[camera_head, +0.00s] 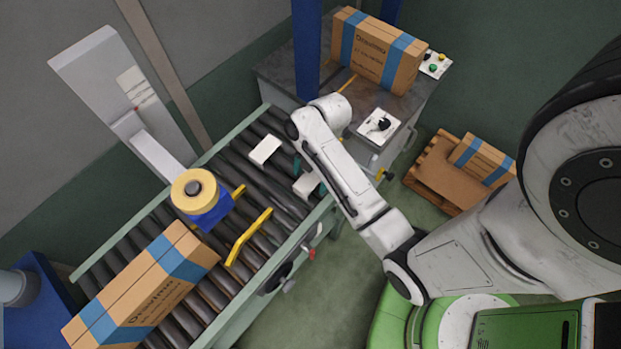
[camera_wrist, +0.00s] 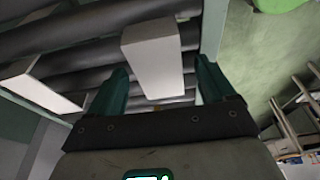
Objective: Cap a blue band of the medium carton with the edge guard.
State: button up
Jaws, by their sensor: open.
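Two white edge guards lie on the conveyor rollers: a near one (camera_head: 306,185) by the side rail and a farther one (camera_head: 265,150). In the wrist view the near guard (camera_wrist: 154,60) lies ahead of and between my open gripper's fingers (camera_wrist: 163,80), with no clear contact; the other guard (camera_wrist: 40,86) is at the left. My gripper (camera_head: 297,168) is partly hidden by my arm in the head view. Blue-banded cartons show on the conveyor (camera_head: 145,287), on the grey cabinet (camera_head: 375,52) and on a pallet (camera_head: 482,160); I cannot tell surely which is medium.
The roller conveyor (camera_head: 180,215) carries yellow bars (camera_head: 248,237) and a yellow-and-blue roll device (camera_head: 197,195). A blue post (camera_head: 306,50) stands before the cabinet. A control box (camera_head: 379,126) is right of the conveyor's end. Green floor is clear below the pallet (camera_head: 425,175).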

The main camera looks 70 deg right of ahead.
jog(key=shift+f, duration=0.2)
dwell(0.3)
jog(key=c, duration=1.1)
jog(key=shift+r, duration=0.15)
